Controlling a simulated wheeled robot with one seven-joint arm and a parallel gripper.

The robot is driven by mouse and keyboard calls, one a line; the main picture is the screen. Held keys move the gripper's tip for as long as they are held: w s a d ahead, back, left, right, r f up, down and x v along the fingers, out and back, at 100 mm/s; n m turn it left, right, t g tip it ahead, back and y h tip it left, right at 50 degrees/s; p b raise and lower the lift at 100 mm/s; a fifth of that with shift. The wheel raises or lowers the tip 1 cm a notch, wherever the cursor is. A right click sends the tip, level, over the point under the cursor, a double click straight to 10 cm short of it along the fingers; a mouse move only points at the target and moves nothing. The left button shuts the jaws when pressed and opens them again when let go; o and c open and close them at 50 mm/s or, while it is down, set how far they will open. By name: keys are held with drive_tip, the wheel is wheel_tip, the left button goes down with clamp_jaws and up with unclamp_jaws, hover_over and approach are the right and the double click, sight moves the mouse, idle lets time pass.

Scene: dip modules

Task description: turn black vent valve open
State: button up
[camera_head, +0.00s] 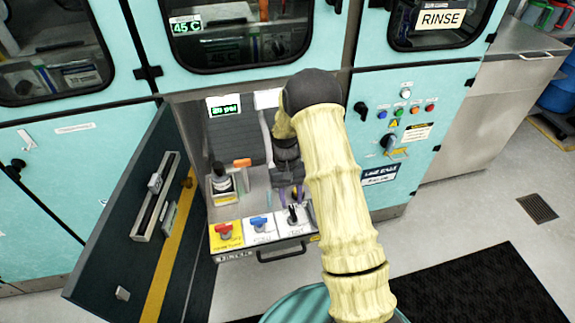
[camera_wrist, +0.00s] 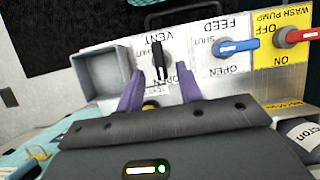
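The black vent valve (camera_wrist: 161,62) is a lever on a white plate marked VENT, with SHUT and OPEN labels. In the wrist view its lever runs nearly straight up and down the picture, with the lower label partly hidden. In the head view the valve (camera_head: 292,214) is at the right end of the drawer-like panel. My gripper (camera_wrist: 158,76) has its two purple fingers apart, one on each side of the lever's lower part, with visible gaps. In the head view my gripper (camera_head: 290,193) is just above and behind the valve.
The blue feed valve (camera_wrist: 238,46) is beside the vent plate; the red wash pump switch (camera_wrist: 298,36) is farther along. A grey open box (camera_wrist: 102,78) is on the vent's other side. A dark open door (camera_head: 140,215) stands left of the bay. A bottle (camera_head: 221,178) stands inside.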

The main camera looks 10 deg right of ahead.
drive_tip(key=v, duration=1.3)
drive_tip(key=shift+w+r, duration=0.15)
drive_tip(key=shift+a, duration=0.1)
drive_tip(key=s+r+t+p, duration=0.3)
drive_tip(key=s+r, duration=0.3)
drive_tip(key=s, duration=0.4)
drive_tip(key=s+r+t+p, duration=0.3)
drive_tip(key=s+r, duration=0.3)
drive_tip(key=s, duration=0.5)
drive_tip(key=shift+s+r+t, duration=0.35)
drive_tip(key=shift+t, duration=0.15)
